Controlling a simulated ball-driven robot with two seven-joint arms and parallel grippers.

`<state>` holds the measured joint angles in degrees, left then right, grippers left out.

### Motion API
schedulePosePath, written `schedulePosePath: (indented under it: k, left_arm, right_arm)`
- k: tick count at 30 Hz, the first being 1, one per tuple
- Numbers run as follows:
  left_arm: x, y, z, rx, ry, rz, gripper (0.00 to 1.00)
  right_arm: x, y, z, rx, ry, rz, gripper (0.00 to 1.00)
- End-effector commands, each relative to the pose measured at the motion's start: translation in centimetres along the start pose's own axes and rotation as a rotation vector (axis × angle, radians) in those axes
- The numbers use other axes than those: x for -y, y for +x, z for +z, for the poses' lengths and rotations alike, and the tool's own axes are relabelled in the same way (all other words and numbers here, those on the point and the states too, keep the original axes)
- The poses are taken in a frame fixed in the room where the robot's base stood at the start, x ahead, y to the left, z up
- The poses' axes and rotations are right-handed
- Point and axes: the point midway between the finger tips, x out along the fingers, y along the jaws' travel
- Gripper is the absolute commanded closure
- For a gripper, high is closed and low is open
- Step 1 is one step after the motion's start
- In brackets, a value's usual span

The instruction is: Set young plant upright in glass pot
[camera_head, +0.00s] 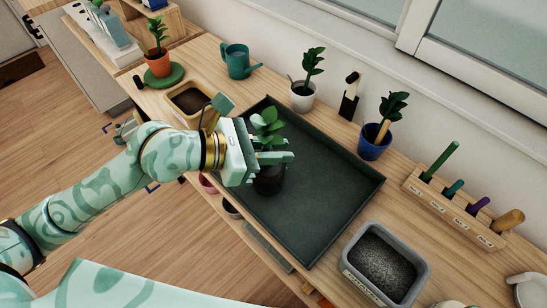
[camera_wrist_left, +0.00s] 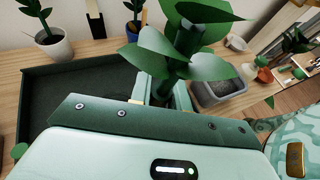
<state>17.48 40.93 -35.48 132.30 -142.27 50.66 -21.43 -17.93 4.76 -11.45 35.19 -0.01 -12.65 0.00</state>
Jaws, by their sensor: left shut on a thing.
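The young plant (camera_head: 268,124) has broad green leaves and stands roughly upright in the grip of my left gripper (camera_head: 274,158). The gripper is shut on its stem. In the left wrist view, the plant's leaves (camera_wrist_left: 187,42) rise close in front of the camera, and the stem runs down between the fingers. A dark, rounded pot (camera_head: 270,182), seemingly the glass pot, is directly below the fingers on the dark green tray (camera_head: 318,190). The gripper hides the plant's lower end and part of the pot, so I cannot tell whether the roots touch soil. My right gripper is out of view.
A soil tub (camera_head: 190,99) is beside my left wrist. A grey bin of dark grit (camera_head: 384,264) stands near the tray's right corner. A white pot (camera_head: 303,97), a blue pot (camera_head: 375,142) and a tool rack (camera_head: 465,205) line the wall side. Most of the tray is clear.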

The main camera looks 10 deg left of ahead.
Motion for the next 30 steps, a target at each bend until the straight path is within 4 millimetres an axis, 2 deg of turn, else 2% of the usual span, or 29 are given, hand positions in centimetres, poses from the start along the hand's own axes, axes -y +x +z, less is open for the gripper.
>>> schedulePosePath:
  k: [1, 3, 9, 14, 17, 21, 30]
  left_arm:
    - [-1.6, 0.9, -1.0, -0.001, 0.000, 0.003, 1.00]
    - [-2.8, 1.9, -2.4, -0.003, -0.004, 0.000, 1.00]
    - [-5.0, 3.5, -4.6, 0.000, -0.002, -0.001, 1.00]
    - [-5.7, 3.9, -5.1, 0.001, 0.001, -0.001, 1.00]
    - [-6.3, 4.6, -6.3, 0.000, -0.002, -0.001, 1.00]
    - [-6.2, 5.5, -8.5, -0.001, -0.002, -0.002, 1.00]
    - [-6.2, 5.4, -8.4, 0.001, 0.002, -0.001, 1.00]
  right_arm:
    - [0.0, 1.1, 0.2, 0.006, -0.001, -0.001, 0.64]
    - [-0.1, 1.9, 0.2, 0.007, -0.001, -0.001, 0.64]
    - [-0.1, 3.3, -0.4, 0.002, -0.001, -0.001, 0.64]
    - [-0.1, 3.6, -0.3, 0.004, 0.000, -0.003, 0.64]
    - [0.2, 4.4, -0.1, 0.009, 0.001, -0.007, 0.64]
    - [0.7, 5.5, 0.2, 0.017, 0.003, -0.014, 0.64]
    - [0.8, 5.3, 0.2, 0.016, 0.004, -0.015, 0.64]
